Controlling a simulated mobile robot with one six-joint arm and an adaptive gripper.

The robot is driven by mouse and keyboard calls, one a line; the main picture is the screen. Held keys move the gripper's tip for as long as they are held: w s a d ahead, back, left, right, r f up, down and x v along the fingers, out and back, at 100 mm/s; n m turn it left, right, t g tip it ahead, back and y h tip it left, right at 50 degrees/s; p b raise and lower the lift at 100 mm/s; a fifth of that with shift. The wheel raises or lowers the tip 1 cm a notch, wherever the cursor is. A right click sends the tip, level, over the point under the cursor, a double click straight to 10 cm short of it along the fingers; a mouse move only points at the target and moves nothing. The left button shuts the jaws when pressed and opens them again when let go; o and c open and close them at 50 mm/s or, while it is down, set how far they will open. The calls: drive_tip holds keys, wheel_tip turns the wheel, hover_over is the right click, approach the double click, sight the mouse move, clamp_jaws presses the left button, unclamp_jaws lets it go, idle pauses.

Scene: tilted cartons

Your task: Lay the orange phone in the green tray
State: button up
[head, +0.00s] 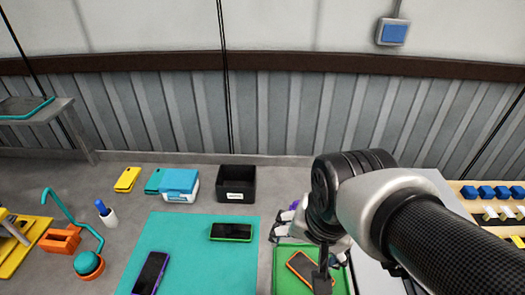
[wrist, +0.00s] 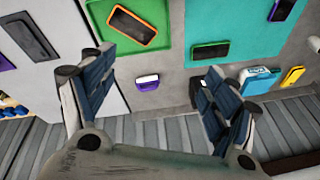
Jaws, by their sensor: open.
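The orange phone (head: 301,266), dark-screened with an orange edge, lies inside the green tray (head: 281,283) in the head view. My arm hides part of both. In the wrist view the phone (wrist: 138,27) lies screen up on the floor of the tray (wrist: 172,12), set at a slant. My gripper (head: 308,242) is over the far end of the tray in the head view.
A teal mat (head: 190,262) left of the tray bears a green phone (head: 231,232) and a purple phone (head: 151,272). A black box (head: 236,182) and a blue-white box (head: 179,185) stand behind. A small purple-white item (wrist: 148,83) lies beyond the tray.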

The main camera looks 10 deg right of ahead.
drive_tip(key=s+n, duration=0.1)
drive_tip(key=n, duration=0.1)
drive_tip(key=s+a+r+n, duration=0.1)
drive_tip(key=s+n, duration=0.1)
drive_tip(key=s+r+n+t, duration=0.1)
drive_tip(key=s+n, duration=0.1)
drive_tip(key=n, duration=0.1)
drive_tip(key=shift+a+r, duration=0.25)
drive_tip(key=shift+a, duration=0.1)
drive_tip(key=shift+w+f, duration=0.1)
wheel_tip(320, 180, down, 4)
drive_tip(key=b, duration=0.4)
drive_tip(key=shift+f+b, duration=0.25)
drive_tip(key=shift+b, duration=0.1)
